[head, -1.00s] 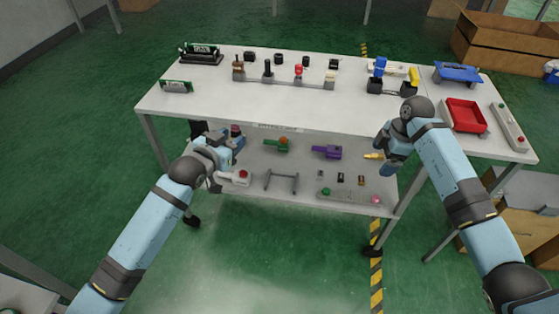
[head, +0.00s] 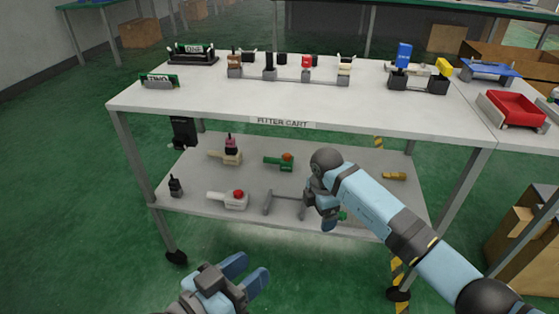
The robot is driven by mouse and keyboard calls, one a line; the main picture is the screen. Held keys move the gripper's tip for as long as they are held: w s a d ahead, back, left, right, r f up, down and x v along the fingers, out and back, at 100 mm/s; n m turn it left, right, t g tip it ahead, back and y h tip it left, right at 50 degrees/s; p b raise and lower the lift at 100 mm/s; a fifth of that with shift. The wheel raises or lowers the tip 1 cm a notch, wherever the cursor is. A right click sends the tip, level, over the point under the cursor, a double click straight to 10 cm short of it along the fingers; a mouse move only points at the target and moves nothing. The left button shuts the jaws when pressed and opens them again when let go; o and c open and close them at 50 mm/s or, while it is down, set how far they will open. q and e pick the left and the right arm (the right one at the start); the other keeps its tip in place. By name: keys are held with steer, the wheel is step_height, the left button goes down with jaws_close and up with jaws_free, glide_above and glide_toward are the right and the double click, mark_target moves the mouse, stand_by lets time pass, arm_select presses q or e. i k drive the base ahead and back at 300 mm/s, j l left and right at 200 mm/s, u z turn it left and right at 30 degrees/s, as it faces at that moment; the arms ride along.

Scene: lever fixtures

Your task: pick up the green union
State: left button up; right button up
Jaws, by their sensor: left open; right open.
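A green fitting with an orange-brown knob (head: 276,161), which looks like the green union, lies on the lower shelf of the cart, towards its back middle. My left gripper (head: 254,272) is low in front of the cart, open and empty, with its two fingers pointing up and to the right, well short of the fitting. My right gripper (head: 328,222) is at the lower shelf's front edge, right of the fitting and apart from it. It is open, and its fingers point down. A small green part behind it is mostly hidden.
The lower shelf (head: 180,195) also holds a cream fitting (head: 230,158), a white fitting with a red knob (head: 232,199), a grey stand (head: 284,204) and a yellow-brown piece (head: 395,176). The cart's top (head: 290,98) overhangs the shelf and carries several lever fixtures.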

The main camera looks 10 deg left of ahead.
mark_target(285, 166)
steer(key=i+j, duration=0.25)
steer(key=i, duration=0.15)
steer(key=i+j, duration=0.25)
steer(key=i, duration=0.15)
steer(key=i+j, duration=0.25)
steer(key=i, duration=0.15)
